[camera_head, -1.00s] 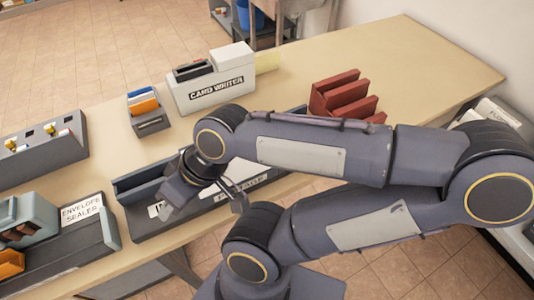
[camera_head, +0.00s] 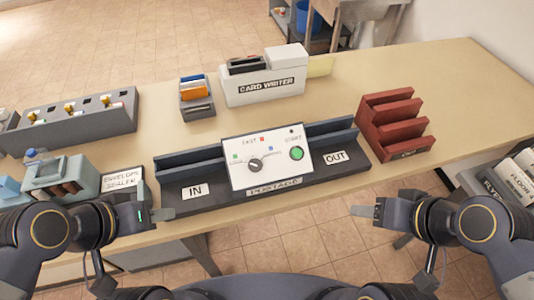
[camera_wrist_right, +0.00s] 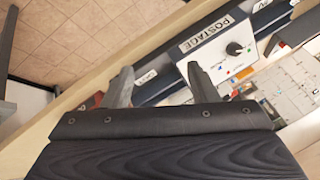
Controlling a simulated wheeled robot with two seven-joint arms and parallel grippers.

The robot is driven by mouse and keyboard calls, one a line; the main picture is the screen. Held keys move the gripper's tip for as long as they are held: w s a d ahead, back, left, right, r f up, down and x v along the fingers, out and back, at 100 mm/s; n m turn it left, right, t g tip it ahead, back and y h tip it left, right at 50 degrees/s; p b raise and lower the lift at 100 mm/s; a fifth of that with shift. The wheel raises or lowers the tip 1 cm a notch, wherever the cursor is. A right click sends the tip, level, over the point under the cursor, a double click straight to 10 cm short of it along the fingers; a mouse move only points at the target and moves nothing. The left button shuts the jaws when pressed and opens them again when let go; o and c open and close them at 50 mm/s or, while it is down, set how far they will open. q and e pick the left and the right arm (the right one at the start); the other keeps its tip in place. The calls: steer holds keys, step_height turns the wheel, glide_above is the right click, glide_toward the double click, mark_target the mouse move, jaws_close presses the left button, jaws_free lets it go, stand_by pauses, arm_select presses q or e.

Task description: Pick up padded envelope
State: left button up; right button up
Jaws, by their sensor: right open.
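I cannot make out a padded envelope for sure in any view. The grey postage machine (camera_head: 266,160) stands at the table's front edge, its white dial panel between the IN and OUT sides; part of it shows in the right wrist view (camera_wrist_right: 215,40). My left gripper (camera_head: 158,214) is at the front left, near the IN end; its jaw gap is not clear. My right gripper (camera_head: 362,211) is in front of the table's edge, below and right of the OUT label. In the right wrist view its two fingers (camera_wrist_right: 160,88) are apart with nothing between them.
An envelope sealer (camera_head: 60,180) stands at the left, beside my left arm. A red slotted rack (camera_head: 393,125) stands right of the postage machine. The card writer (camera_head: 264,88) and a small card holder (camera_head: 196,98) stand behind. The table's right end is clear.

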stand_by(0.4)
steer(key=c, duration=0.4)
steer(key=shift+o, duration=0.2)
